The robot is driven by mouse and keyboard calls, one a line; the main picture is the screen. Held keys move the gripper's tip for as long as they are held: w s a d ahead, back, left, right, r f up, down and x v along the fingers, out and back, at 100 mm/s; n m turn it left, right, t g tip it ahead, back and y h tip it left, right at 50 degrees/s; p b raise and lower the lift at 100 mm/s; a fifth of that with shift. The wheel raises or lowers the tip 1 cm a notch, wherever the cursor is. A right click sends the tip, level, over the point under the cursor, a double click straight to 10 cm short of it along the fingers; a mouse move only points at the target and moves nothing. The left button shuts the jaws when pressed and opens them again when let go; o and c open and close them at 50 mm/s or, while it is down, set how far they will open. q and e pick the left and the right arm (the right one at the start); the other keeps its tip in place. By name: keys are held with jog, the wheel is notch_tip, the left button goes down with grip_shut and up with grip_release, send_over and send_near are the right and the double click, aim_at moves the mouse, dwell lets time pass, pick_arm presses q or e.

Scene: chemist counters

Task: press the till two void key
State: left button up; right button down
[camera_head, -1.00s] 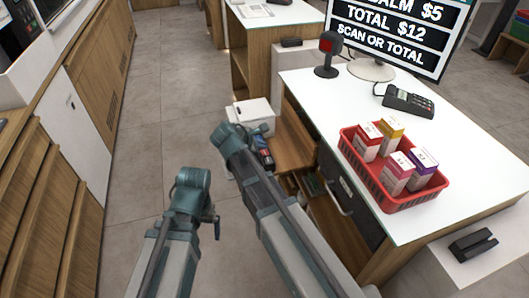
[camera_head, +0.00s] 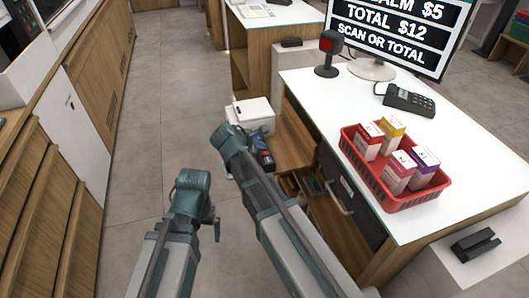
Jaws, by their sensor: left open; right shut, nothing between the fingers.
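No key marked void can be made out, and I cannot tell which till is till two. A large screen (camera_head: 398,31) on the near counter reads "TOTAL $12" and "SCAN OR TOTAL". A dark card terminal with small keys (camera_head: 409,100) lies on the same counter, in front of the screen. A flat pale device (camera_head: 262,9) lies on the far counter, too small to read. My two arms rise from the bottom, over the floor and left of the near counter. Their bent teal joints show, but neither pair of fingertips can be made out.
A red basket (camera_head: 401,204) holding several small boxes stands on the near counter (camera_head: 316,95). A scanner with a red face (camera_head: 329,54) stands near its back edge. A dark drawer (camera_head: 348,196) with a handle is in its side. Wooden cabinets line the left; floor lies between.

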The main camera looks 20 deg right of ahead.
aim_at(262, 153)
jog(key=shift+f, duration=0.25)
dwell(0.5)
jog(key=shift+r+p, duration=0.55)
jog(key=shift+r, duration=0.25)
jog(key=shift+r, duration=0.1)
notch_tip(262, 153, up, 5)
jog(key=p, duration=0.5)
dwell(0.5)
